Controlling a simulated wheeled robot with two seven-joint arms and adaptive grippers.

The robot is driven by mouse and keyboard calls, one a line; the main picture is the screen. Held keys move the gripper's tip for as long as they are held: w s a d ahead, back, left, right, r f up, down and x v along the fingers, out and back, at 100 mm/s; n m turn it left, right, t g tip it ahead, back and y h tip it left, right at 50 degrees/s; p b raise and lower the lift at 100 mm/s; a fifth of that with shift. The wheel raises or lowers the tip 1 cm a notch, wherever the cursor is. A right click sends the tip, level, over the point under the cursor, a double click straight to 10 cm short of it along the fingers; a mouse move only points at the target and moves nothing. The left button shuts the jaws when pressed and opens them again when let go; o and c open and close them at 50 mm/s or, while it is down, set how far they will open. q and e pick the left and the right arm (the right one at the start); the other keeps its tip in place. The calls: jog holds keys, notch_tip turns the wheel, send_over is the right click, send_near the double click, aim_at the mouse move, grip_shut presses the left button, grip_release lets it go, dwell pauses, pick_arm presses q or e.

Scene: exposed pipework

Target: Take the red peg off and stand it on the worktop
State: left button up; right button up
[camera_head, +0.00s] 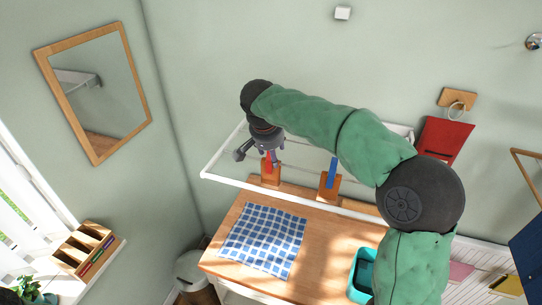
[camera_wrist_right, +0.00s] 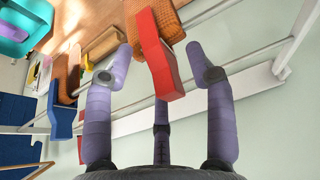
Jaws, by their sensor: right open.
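My right gripper (camera_head: 267,157) is open just above the peg. In the right wrist view, its purple fingers (camera_wrist_right: 160,85) are spread on both sides of the peg, with a third finger behind, and no clear contact shows. My left gripper is not in view.
A blue checked cloth (camera_head: 263,239) covers the worktop's left part, and a teal bin (camera_head: 363,270) stands at right. Bare wood lies between them.

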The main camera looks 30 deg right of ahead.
jog(key=c, duration=0.9)
jog(key=shift+r, duration=0.1)
jog(key=shift+c, duration=0.2)
